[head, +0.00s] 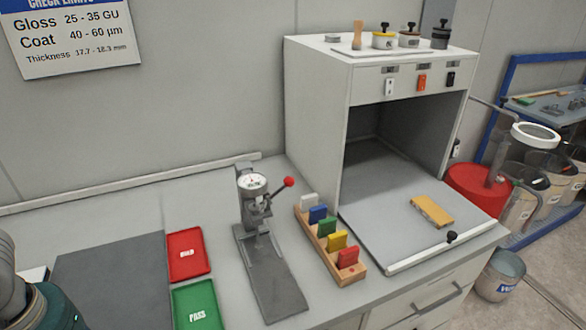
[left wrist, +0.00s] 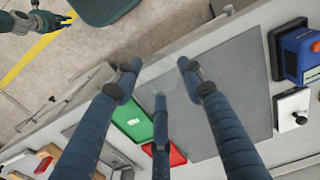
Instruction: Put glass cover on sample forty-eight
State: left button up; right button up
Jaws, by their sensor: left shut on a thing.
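In the left wrist view my left gripper (left wrist: 158,82) has its blue-grey fingers around a faint, clear pane, the glass cover (left wrist: 155,68). Its edges are hard to see. It is over the bench's front edge, beside the dark grey mat (left wrist: 235,85). The mat also shows in the head view (head: 112,285), where the left gripper itself is out of sight. No label reading forty-eight is legible, so I cannot tell which thing is that sample. A dark gripper, apparently my right (left wrist: 50,20), is at the upper left of the wrist view; its jaw state is unclear.
The red tray (head: 187,255) and green PASS tray (head: 197,304) lie beside the mat. A dial-gauge stand (head: 255,195) and a wooden rack of coloured pieces (head: 330,240) stand further right. An open cabinet (head: 318,130) has a yellow block (head: 432,211) on its floor board.

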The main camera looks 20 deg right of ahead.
aim_at(432, 209)
jog(key=z, duration=1.6)
jog(key=i+l+z, duration=0.55)
jog(key=i+z, duration=0.15)
jog(key=i, duration=0.25)
